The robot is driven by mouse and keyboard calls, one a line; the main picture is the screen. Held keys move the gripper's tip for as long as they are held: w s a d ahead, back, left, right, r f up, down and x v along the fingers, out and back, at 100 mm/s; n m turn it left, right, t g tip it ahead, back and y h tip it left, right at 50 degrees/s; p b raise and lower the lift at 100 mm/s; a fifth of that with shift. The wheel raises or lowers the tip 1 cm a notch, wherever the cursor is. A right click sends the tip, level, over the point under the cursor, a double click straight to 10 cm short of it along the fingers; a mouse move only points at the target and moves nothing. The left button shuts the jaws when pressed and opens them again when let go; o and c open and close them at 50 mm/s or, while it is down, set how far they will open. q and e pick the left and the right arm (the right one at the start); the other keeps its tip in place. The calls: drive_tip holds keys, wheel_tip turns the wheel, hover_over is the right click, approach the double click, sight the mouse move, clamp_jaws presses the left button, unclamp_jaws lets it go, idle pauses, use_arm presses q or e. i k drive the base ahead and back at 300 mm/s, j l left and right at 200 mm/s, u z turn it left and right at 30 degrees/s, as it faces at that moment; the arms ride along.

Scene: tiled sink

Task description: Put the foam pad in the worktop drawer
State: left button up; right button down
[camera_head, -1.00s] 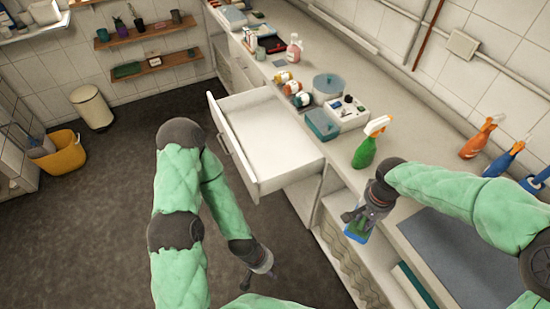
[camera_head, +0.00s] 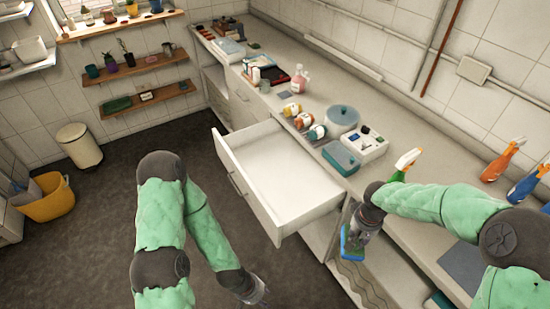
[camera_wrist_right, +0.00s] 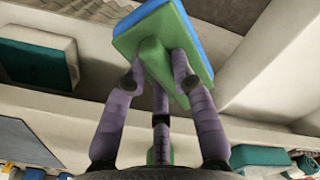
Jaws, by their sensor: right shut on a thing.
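The foam pad (camera_head: 352,243) is blue and green. My right gripper (camera_head: 357,232) is shut on it, in front of the worktop edge and to the right of the drawer. In the right wrist view the pad (camera_wrist_right: 160,40) sits between the purple fingers (camera_wrist_right: 158,80), its green side toward the camera. The worktop drawer (camera_head: 285,180) is pulled out, and its white inside looks empty. My left gripper (camera_head: 258,292) hangs low over the floor at the bottom of the head view, apart from the drawer; its fingers are too unclear to read.
On the worktop behind the drawer stand a teal-lidded box (camera_head: 341,158), a round pot (camera_head: 341,118) and several jars. A green spray bottle (camera_head: 404,165) is partly hidden behind my right arm. A yellow basket (camera_head: 48,198) and a bin (camera_head: 80,146) stand on the floor at left.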

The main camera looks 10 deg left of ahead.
sight(277, 187)
drive_tip(key=i+j, duration=0.3)
drive_tip(key=j, duration=0.15)
drive_tip(key=i+j, duration=0.35)
drive_tip(key=j, duration=0.15)
drive_tip(key=i+j, duration=0.3)
drive_tip(key=j, duration=0.15)
drive_tip(key=i+j, duration=0.35)
drive_tip(key=j, duration=0.15)
